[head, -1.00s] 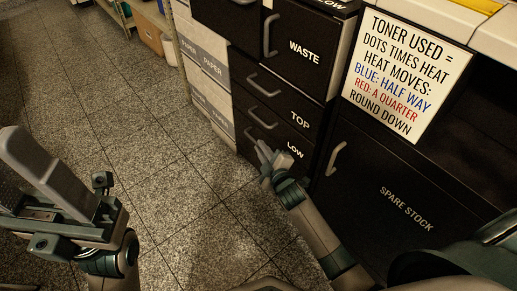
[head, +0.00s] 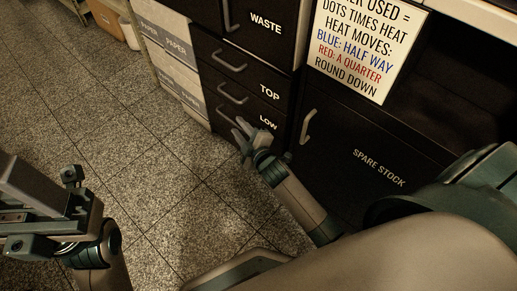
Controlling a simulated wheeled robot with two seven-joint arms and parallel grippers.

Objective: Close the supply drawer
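The black drawer unit has a drawer labelled TOP (head: 269,92) and one below it labelled LOW (head: 268,123), each with a grey bar handle. Both fronts look about in line with the unit, but I cannot tell whether either stands slightly out. My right gripper (head: 240,128) is at the lower part of the LOW drawer's front, below its handle (head: 232,94). Contact is not clear, and its finger gap is too small to judge. My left gripper (head: 35,195) is at the left edge over the floor, away from the drawers, its fingers partly cut off.
A WASTE compartment (head: 266,24) is above the drawers. A SPARE STOCK cabinet door (head: 379,168) with a handle (head: 308,127) is to the right. A toner sign (head: 362,45) hangs above it. Paper boxes (head: 163,43) stand left. The tiled floor (head: 150,160) is clear.

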